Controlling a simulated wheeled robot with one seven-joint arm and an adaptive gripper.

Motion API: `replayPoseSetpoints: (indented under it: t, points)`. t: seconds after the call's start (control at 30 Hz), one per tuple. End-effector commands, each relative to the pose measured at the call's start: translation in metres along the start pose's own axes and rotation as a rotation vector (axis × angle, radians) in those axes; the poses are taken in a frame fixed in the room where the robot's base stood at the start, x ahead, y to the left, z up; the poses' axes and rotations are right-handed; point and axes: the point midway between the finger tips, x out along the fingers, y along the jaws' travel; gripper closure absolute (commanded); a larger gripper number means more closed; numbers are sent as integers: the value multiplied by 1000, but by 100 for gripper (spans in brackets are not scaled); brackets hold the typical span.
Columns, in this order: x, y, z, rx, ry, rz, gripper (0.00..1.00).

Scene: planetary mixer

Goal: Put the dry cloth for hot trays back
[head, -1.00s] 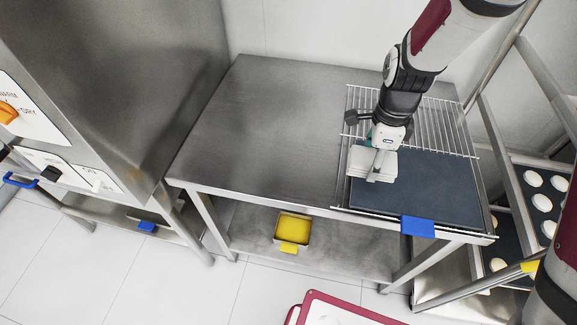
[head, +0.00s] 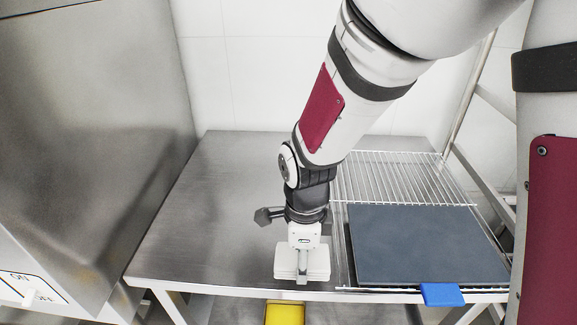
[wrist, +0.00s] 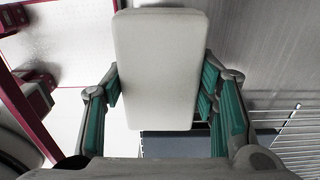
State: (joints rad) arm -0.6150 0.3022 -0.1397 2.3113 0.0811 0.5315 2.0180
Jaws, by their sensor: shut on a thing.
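The folded cloth is a thick off-white pad (head: 318,263). It also fills the upper middle of the wrist view (wrist: 160,65), between the teal-lined fingers. My gripper (head: 302,268) is shut on it, also seen in the wrist view (wrist: 161,88), with a finger along each long side. In the head view the cloth hangs below my gripper at the front edge of the steel table (head: 215,215), left of the dark tray. I cannot tell whether the cloth touches the table.
The dark flat tray (head: 425,245) with a blue tab (head: 441,294) lies on a wire rack (head: 400,180) at the table's right. A yellow container (head: 285,313) shows below the front edge. A steel cabinet (head: 90,150) stands at left. The table's left half is clear.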

Motion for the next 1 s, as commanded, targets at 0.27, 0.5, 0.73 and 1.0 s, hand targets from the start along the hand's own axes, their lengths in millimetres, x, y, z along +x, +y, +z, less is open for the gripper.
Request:
replayPoseSetpoints:
  t: [0.27, 0.5, 0.73, 1.0]
  points:
    - [8, -62, 23, 0, 1, 1, 73]
    - [9, -87, 33, -2, 0, 1, 73]
    - [30, -87, 32, -1, 2, 4, 73]
    - [44, -88, 33, -2, 0, 0, 73]
